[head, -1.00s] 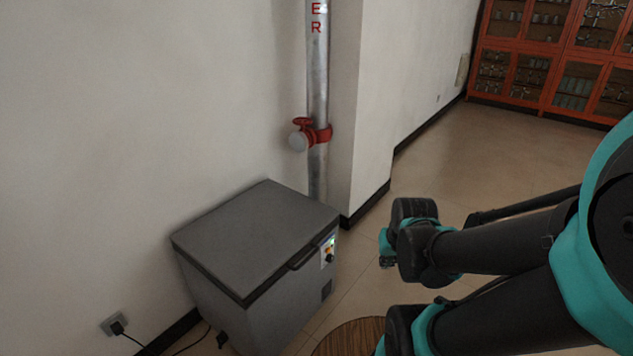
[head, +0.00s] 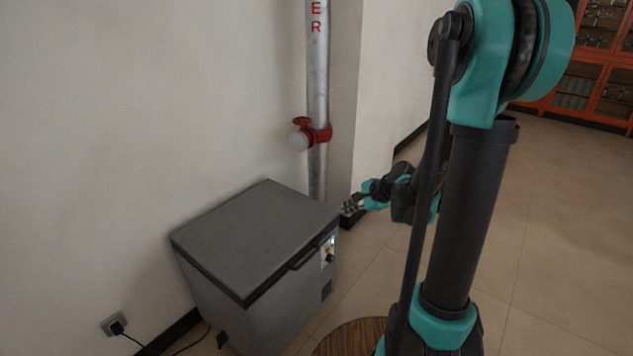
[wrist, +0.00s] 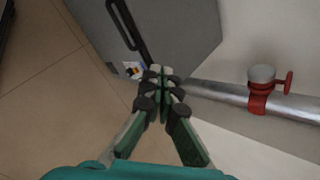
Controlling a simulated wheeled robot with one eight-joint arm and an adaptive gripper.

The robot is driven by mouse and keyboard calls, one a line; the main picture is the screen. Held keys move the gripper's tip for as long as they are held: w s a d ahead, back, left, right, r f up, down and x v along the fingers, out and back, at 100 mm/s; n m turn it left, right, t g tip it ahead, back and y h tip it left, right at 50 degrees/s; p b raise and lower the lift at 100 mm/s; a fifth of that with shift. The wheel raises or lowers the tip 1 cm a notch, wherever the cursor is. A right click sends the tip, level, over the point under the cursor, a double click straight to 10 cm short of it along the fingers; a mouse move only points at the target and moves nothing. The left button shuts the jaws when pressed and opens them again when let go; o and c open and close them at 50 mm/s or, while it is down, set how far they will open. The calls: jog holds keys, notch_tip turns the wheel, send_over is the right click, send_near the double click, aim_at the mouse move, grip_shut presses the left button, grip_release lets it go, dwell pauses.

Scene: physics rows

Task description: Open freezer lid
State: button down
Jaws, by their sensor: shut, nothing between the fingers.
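The grey chest freezer (head: 275,310) stands against the wall in the head view, and its lid (head: 255,235) lies flat and closed. A dark handle (head: 305,258) sits on the lid's front edge, above a small control panel (head: 328,252). My gripper (head: 350,208) is just right of the freezer's right corner in the head view, apart from the handle. In the wrist view my gripper (wrist: 160,75) has its fingertips together and empty. The lid (wrist: 175,30) and handle (wrist: 127,30) show beyond the fingertips there.
A metal pipe (head: 318,95) with a red valve (head: 317,134) rises behind the freezer, beside a wall corner. A round wooden surface (head: 345,340) is in front at the bottom. A wall socket (head: 114,324) with a cable is at lower left. Open floor (head: 550,240) lies to the right.

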jog(key=w+f+m+t+y, duration=0.15)
jog(key=w+m+y, duration=0.25)
jog(key=w+m, duration=0.7)
jog(key=w+a, duration=0.8)
jog(key=a, duration=0.1)
jog(key=shift+w+a+f+t, duration=0.35)
jog(key=shift+w+t, duration=0.05)
jog(key=shift+t, duration=0.05)
dwell(1.0)
